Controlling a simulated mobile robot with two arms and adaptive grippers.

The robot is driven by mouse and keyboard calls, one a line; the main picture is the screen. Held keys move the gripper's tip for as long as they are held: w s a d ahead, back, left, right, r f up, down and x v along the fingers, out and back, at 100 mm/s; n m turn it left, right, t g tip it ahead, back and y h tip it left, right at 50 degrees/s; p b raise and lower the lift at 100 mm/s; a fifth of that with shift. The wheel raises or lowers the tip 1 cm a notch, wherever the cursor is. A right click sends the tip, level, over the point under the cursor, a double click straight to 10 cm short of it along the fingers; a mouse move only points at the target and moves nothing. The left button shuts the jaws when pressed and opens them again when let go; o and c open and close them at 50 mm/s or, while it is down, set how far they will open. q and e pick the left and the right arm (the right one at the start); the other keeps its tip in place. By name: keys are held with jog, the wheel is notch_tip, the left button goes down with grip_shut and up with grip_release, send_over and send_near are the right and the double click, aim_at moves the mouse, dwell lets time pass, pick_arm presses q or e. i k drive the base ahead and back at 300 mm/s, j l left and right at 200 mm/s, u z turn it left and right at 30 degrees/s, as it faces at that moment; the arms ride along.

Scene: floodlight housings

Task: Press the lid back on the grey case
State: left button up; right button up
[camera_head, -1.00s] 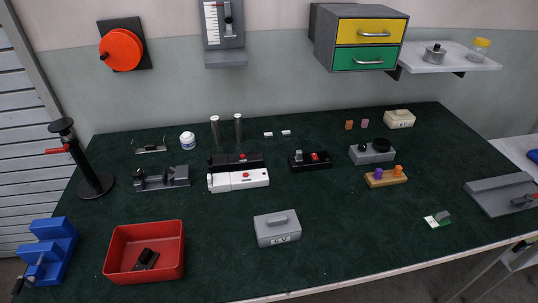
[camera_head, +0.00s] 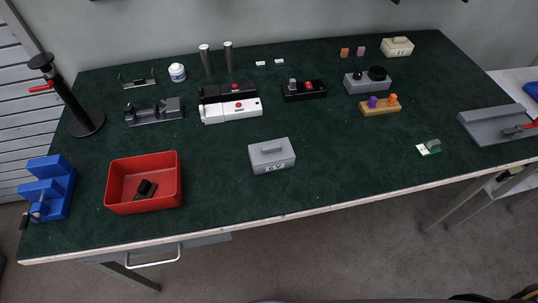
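At this size I cannot tell whether the lid sits fully down or leaves a small gap. Neither of my grippers can be made out in the head view.
A red bin (camera_head: 116,182) holding a black part stands left of the case. White and black housings (camera_head: 232,110) lie behind it. A small green-and-white part (camera_head: 428,148) lies to the right. The bench around the case is clear.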

aim_at(285, 164)
jog(key=l+u, duration=0.3)
jog(key=k+l+u, duration=0.1)
jog(key=l+u, duration=0.2)
jog(key=l, duration=0.2)
jog(key=k+l+u, duration=0.1)
jog(key=l+u, duration=0.15)
jog(key=l, duration=0.2)
